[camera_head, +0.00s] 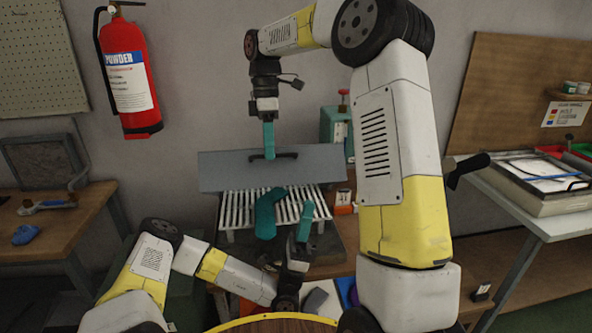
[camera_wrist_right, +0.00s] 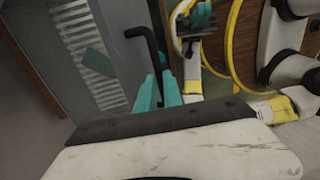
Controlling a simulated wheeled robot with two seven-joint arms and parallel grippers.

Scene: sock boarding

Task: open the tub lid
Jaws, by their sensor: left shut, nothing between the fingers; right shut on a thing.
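The tub lid (camera_head: 225,172) is a flat grey panel, raised and tilted back behind the tub's white slatted rack (camera_head: 235,210). Its black bar handle (camera_head: 287,155) faces me. My right gripper (camera_head: 268,141) reaches down from above, its teal fingers shut on the handle. In the right wrist view the fingers (camera_wrist_right: 157,92) are around the end of the black handle (camera_wrist_right: 146,40); the exact contact is partly hidden. My left gripper (camera_head: 305,222) is shut and empty, pointing up in front of the rack's right part. A teal sock-shaped piece (camera_head: 265,215) lies on the slats.
A fire extinguisher (camera_head: 127,75) hangs on the wall at left. A small orange-and-white box (camera_head: 343,202) and a teal machine (camera_head: 333,125) stand right of the tub. Side tables flank it: a wooden one (camera_head: 35,225) at left, one with a framed tray (camera_head: 540,195) at right.

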